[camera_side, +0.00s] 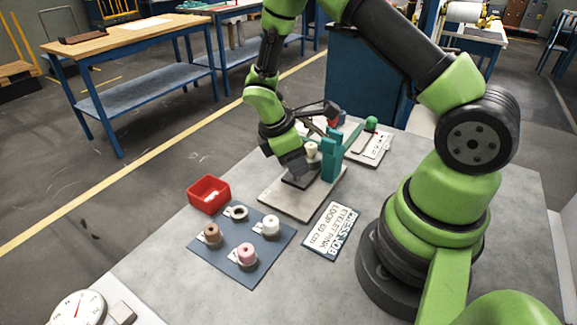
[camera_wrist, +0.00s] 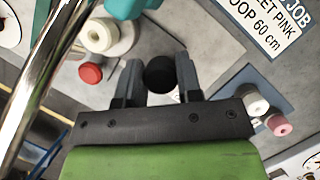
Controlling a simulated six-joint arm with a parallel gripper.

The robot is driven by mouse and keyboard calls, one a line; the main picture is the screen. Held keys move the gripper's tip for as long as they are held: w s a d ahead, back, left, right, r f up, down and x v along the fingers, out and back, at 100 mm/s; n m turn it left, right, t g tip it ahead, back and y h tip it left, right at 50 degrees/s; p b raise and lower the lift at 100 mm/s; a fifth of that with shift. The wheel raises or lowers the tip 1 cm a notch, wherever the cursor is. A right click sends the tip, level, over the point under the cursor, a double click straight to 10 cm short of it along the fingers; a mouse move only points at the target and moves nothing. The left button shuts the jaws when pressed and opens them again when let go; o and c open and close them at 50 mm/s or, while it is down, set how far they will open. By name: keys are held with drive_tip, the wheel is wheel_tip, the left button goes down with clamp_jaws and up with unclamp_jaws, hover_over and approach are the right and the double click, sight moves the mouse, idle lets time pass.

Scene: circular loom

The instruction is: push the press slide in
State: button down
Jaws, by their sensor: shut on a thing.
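The press stands on a pale base plate (camera_side: 280,200) with a teal frame (camera_side: 330,158); the frame's edge also shows at the top of the wrist view (camera_wrist: 125,8). A dark slide (camera_side: 300,182) lies low in front of the frame, and a white round part (camera_side: 312,150) stands above it. My gripper (camera_side: 290,165) is low at the slide's left side. In the wrist view my gripper (camera_wrist: 160,78) has its two fingers on either side of a round black knob (camera_wrist: 160,72), shut on it. The knob's join to the slide is hidden.
A blue mat (camera_side: 240,270) holds brown, white and pink spools and a dark ring. A red bin (camera_side: 209,194) stands behind it. A job card (camera_side: 330,231) lies right of the mat. The table's front middle is clear.

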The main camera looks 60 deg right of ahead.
drive_tip(key=shift+d, duration=0.25)
drive_tip(key=c, duration=0.8)
unclamp_jaws()
drive_tip(key=v, duration=1)
drive_tip(key=shift+a, duration=0.1)
